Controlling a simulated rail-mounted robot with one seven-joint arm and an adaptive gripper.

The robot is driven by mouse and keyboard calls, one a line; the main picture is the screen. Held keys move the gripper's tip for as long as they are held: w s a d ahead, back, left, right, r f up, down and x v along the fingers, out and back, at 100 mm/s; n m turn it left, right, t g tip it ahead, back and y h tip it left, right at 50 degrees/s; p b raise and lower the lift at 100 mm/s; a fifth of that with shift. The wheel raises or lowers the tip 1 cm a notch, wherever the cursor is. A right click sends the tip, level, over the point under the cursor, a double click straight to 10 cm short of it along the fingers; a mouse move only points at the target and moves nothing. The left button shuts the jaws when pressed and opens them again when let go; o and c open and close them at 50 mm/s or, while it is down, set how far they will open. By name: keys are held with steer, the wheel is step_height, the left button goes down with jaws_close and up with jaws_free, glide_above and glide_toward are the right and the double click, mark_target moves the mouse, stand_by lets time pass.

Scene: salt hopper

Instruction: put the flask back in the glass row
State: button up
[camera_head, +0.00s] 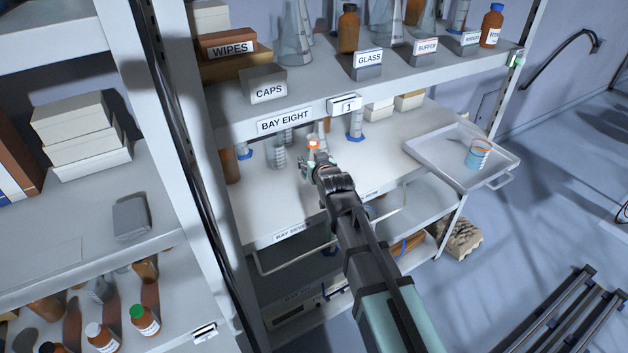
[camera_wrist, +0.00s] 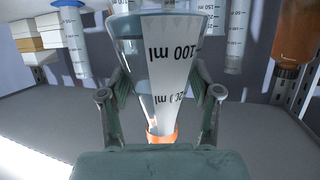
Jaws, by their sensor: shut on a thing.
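A clear flask (camera_wrist: 160,65) with an orange collar and "100 ml" marks stands between the fingers of my gripper (camera_wrist: 161,92). The wrist view shows it upside down. In the head view its orange collar (camera_head: 313,143) shows just past my gripper (camera_head: 314,163), over the Bay Seven shelf. My gripper is shut on it. I cannot tell whether its base touches the shelf. The glass row, with clear conical flasks (camera_head: 296,38) and the GLASS label (camera_head: 368,58), is on the Bay Eight shelf above.
The Bay Eight shelf edge (camera_head: 286,122) overhangs my gripper. Measuring cylinders (camera_head: 356,124) and a brown bottle (camera_head: 231,165) stand nearby on the lower shelf. A tray (camera_head: 430,157) with a blue-filled beaker (camera_head: 478,153) lies at right. The front left of the lower shelf is clear.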

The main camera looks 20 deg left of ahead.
steer(key=shift+f+p, duration=0.85)
steer(key=shift+f, duration=2.7)
steer(key=shift+f, duration=0.1)
steer(key=o, duration=1.4)
